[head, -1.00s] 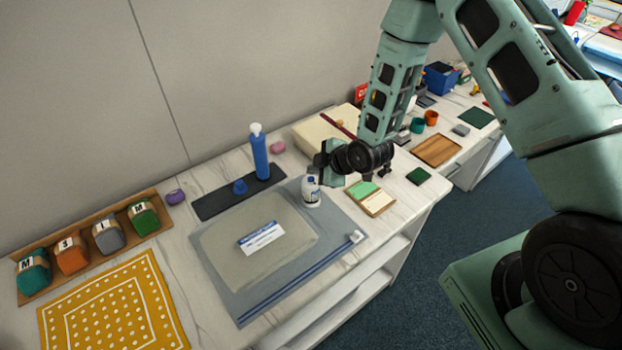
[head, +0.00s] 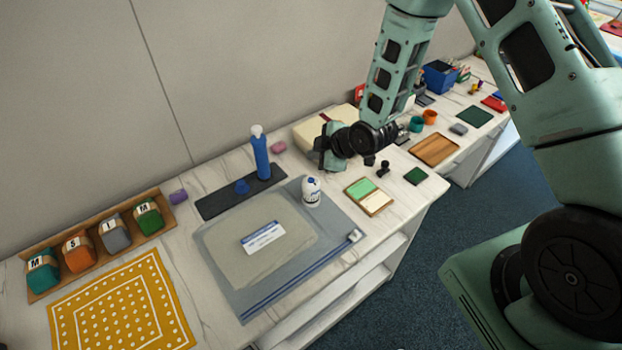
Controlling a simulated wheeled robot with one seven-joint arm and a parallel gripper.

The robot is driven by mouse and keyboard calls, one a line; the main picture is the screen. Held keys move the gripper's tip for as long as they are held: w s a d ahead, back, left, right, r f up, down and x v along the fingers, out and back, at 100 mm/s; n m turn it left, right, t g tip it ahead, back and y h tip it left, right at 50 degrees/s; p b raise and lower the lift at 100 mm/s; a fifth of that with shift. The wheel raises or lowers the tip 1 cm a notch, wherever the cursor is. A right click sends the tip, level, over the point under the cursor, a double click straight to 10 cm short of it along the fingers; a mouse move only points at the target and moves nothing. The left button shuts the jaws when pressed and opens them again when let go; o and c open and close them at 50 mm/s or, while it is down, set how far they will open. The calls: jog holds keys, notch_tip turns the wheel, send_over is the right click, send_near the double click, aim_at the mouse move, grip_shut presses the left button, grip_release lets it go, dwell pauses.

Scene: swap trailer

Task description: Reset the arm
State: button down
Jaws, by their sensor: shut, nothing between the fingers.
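My gripper (head: 326,153) is at the end of my green arm, above the back of the worktop, in front of a cream box (head: 312,133). It is shut and holds nothing. The small white bottle with a blue cap (head: 311,190) stands upright on the grey mat, below and left of my gripper and apart from it. Part of the cream box is hidden behind my gripper and wrist.
A blue bottle (head: 260,153) stands on a dark tray (head: 213,204). A green-and-cream pad (head: 369,196), a dark stamp (head: 383,168) and a wooden tray (head: 434,150) lie to the right. Labelled rolls sit in a rack (head: 168,216) at left.

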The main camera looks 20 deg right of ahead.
jog(key=s+a+r+m+g+h+b, duration=0.1)
jog(key=s+a+r+m+g+b, duration=0.1)
jog(key=s+a+r+b, duration=0.3)
jog(key=s+a+r+m+g+b, duration=0.1)
jog(key=s+a+g+b, duration=0.15)
jog(key=s, duration=0.35)
jog(key=s+r+m+g+h+b, duration=0.1)
jog(key=s+m+b, duration=0.1)
jog(key=s, duration=0.8)
jog(key=s+r+m+g+h+b, duration=0.2)
jog(key=s, duration=0.9)
jog(key=shift+s+d+r+b, duration=0.25)
jog(key=shift+s+b, duration=0.05)
